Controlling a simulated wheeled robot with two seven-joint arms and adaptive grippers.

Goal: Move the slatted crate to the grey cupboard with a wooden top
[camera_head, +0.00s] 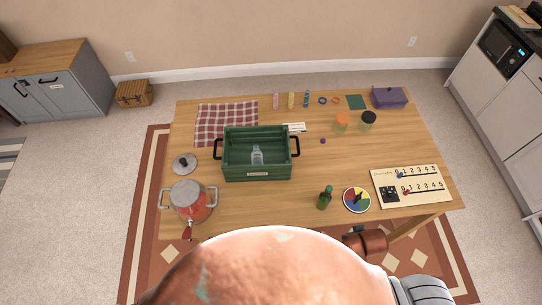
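The green slatted crate (257,172) stands upright on the wooden table, left of its middle. It has a black handle at each end and a small label on its front. A clear bottle (257,156) stands inside it. The grey cupboard with a wooden top (64,90) stands on the floor by the back wall at the far left, apart from the table. The visible part of its top looks bare. Neither of my grippers can be made out; a large copper-coloured rounded shape covers the bottom middle of the view.
A wicker chest (135,93) stands beside the cupboard. Carpet left of the table is clear.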

